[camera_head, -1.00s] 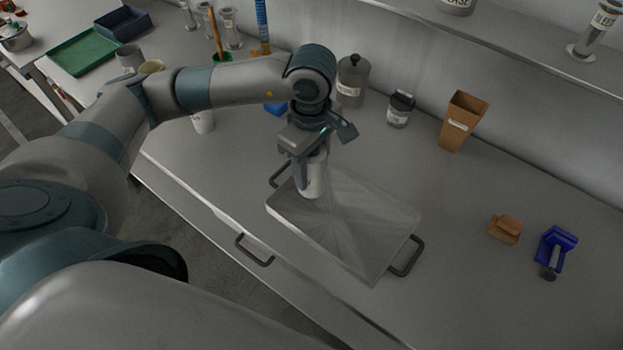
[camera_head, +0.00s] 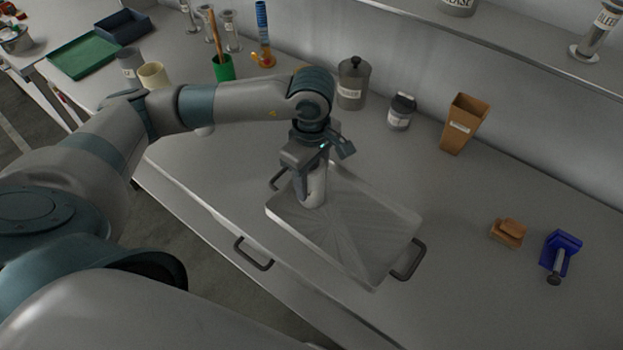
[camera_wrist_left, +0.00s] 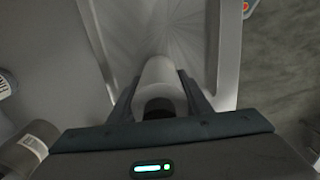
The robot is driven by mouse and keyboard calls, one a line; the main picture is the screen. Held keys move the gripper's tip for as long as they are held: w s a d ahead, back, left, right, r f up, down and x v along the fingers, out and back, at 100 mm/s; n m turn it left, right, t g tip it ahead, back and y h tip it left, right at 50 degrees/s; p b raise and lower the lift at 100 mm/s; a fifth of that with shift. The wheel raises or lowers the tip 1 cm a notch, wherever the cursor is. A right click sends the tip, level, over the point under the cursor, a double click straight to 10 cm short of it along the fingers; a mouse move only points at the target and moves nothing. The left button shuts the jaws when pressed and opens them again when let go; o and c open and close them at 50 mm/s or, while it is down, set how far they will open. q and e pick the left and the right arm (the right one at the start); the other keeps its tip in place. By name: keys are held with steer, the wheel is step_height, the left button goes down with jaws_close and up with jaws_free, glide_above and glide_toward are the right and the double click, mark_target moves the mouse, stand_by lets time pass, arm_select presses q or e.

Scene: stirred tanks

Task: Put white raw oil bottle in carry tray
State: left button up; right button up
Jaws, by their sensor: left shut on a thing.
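The metal carry tray (camera_head: 355,240) with dark handles lies on the bench in the middle of the head view. My left gripper (camera_head: 311,190) is at the tray's far left end. It is shut on a white bottle (camera_head: 317,197), which is mostly hidden by the fingers. In the left wrist view the bottle (camera_wrist_left: 160,82) stands between the two fingers (camera_wrist_left: 160,95), with its dark cap toward the camera. The tray floor (camera_wrist_left: 155,30) shows beyond the bottle. I cannot tell whether the bottle touches the tray floor. My right gripper is out of view.
A grey lidded jar (camera_head: 353,83), a small dark-capped jar (camera_head: 401,111) and a brown box (camera_head: 462,124) stand along the wall. A wooden piece (camera_head: 507,233) and a blue clamp-like item (camera_head: 560,254) lie at the right. Bench between them and the tray is clear.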

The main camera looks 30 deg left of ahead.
arm_select(q)
steer(key=shift+r, duration=0.1)
steer(key=shift+f, duration=0.2)
steer(key=o, duration=1.3)
steer(key=shift+o, duration=0.2)
steer(key=shift+r, duration=0.1)
steer(key=shift+r, duration=0.3)
step_height(320, 180, up, 10)
steer(key=b, duration=0.4)
steer(key=shift+r, duration=0.8)
